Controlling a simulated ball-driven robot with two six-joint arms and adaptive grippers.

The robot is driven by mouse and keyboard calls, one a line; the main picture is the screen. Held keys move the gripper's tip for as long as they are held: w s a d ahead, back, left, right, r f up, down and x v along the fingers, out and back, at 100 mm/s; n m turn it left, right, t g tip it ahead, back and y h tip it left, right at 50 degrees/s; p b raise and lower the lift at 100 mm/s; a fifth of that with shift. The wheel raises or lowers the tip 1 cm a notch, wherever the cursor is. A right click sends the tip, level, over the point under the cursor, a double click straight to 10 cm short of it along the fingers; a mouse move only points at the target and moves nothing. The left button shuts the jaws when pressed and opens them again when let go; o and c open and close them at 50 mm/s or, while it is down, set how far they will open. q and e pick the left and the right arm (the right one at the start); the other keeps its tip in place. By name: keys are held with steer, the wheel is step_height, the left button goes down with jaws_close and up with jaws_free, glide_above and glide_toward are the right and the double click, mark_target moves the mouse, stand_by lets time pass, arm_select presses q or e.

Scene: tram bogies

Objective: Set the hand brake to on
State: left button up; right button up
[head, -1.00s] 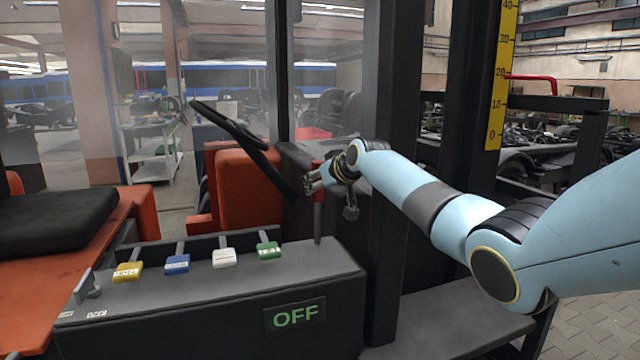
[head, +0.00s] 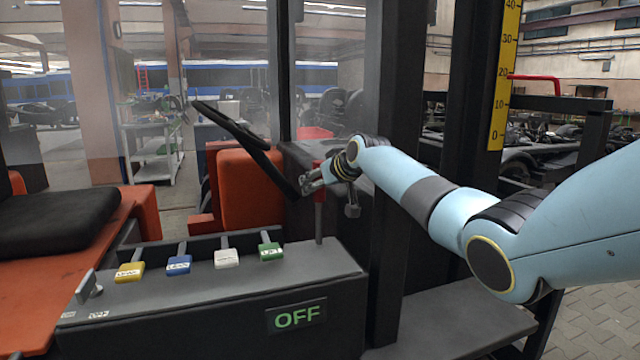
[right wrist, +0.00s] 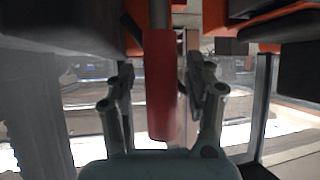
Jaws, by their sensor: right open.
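The hand brake lever, a dark rod with a red grip (head: 319,182), stands upright at the right end of the grey console. A display on the console front reads OFF (head: 296,316) in green. My right gripper (head: 308,183) reaches in from the right at the height of the red grip. In the right wrist view the red grip (right wrist: 160,85) lies between the two open fingers of the gripper (right wrist: 160,100), with gaps on both sides. My left gripper is not in view.
The console (head: 200,295) carries yellow, blue, white and green levers (head: 270,250) left of the brake, and a small key-like switch (head: 90,288). A steering wheel (head: 230,125) is behind. A black mast post (head: 395,200) stands close beside my right arm.

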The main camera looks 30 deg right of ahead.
steer(key=v, duration=1.2)
stand_by(0.3)
steer(key=s+a+f+m+g+b, duration=0.1)
steer(key=s+a+f+g+b, duration=0.15)
steer(key=s+f, duration=1)
steer(key=s+a+f+g+b, duration=0.1)
steer(key=s+f+g+b, duration=0.15)
steer(key=f, duration=1.85)
steer(key=s+a+f+m+g+b, duration=0.1)
steer(key=s+f+g+b, duration=0.15)
steer(key=s+f, duration=1)
steer(key=s+a+f+n+g+b, duration=0.1)
steer(key=s+a+f, duration=0.1)
steer(key=s+f, duration=0.7)
steer(key=s+a+f+n+g+b, duration=0.1)
steer(key=s+a+f, duration=0.2)
steer(key=s+f, duration=0.5)
steer(key=s+a+f+g+b, duration=0.1)
steer(key=s+a+f, duration=0.1)
steer(key=s+f, duration=0.7)
steer(key=s, duration=0.8)
steer(key=shift+a+f+n+g+b, duration=0.35)
steer(key=shift+n+b, duration=0.05)
